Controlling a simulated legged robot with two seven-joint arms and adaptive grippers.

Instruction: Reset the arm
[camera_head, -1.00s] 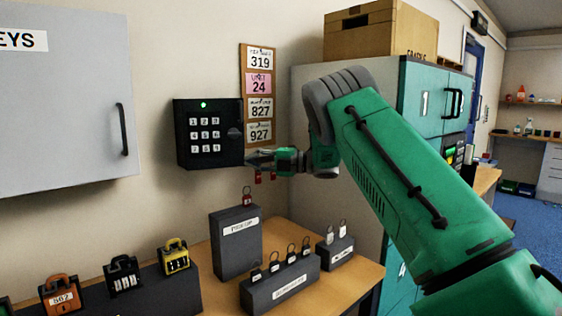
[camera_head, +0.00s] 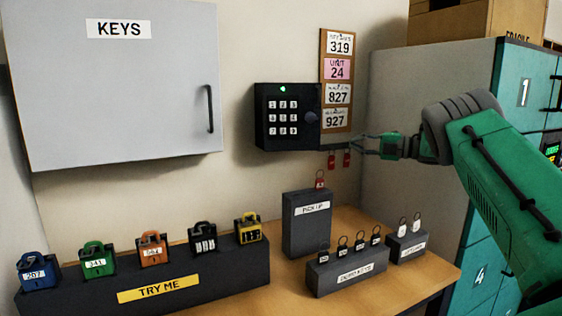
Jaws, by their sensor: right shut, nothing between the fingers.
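My right arm, green with a grey wrist, comes in from the right in the head view. Its gripper (camera_head: 345,145) is shut and empty, pointing left beside the lower right corner of the black keypad box (camera_head: 288,117). I cannot tell whether the fingertips touch the box. The keypad box is on the wall with a green light lit, white number keys and a round knob at its right. My left gripper is not in view.
A grey KEYS cabinet (camera_head: 115,90) hangs at left. Teal lockers (camera_head: 512,120) stand at right.

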